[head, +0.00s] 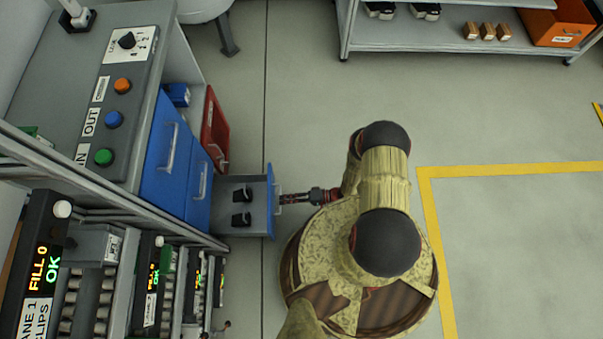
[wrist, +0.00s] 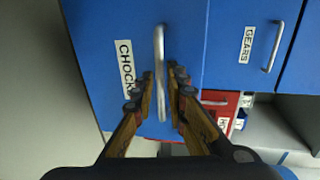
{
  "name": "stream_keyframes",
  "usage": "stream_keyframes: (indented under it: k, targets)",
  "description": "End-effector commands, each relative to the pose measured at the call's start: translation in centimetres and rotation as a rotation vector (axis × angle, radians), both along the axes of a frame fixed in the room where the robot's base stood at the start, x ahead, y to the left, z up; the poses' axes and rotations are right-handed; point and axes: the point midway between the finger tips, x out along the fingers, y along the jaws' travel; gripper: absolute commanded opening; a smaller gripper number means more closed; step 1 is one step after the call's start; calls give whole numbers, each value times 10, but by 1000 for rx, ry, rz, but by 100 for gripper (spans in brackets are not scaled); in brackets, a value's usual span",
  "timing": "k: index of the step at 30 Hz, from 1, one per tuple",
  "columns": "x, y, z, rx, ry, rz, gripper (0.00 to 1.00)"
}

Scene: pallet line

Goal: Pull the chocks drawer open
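The chocks drawer (head: 233,221) stands pulled out of the cabinet in the head view, with its grey inside showing and two black chocks (head: 241,195) in it. Its blue front (wrist: 95,40) with a partly hidden CHOCKS label fills the left of the wrist view. The metal bar handle (wrist: 159,45) runs between the fingers of my gripper (wrist: 161,85). In the head view my gripper (head: 284,199) is at the drawer front.
Blue drawers (head: 199,190), one labelled GEARS (wrist: 248,45), and a red drawer (head: 214,130) are shut beside it. A button panel (head: 110,100) tops the cabinet. A shelf (head: 450,35) stands at the back. Floor with yellow lines (head: 500,170) is clear to the right.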

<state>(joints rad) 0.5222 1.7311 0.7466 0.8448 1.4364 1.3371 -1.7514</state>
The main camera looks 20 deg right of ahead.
Motion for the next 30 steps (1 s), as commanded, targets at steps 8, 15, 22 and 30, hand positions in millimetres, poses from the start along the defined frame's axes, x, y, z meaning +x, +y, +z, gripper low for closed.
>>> stream_keyframes:
  k: [8, 15, 22, 30]
  targets:
    - [-14, -44, 9, -2, -2, -6, 14]
    - [-25, -72, 16, -1, -1, -3, 14]
    - [-30, -82, 18, -1, 0, -1, 14]
    - [-30, -83, 18, -1, 0, 0, 14]
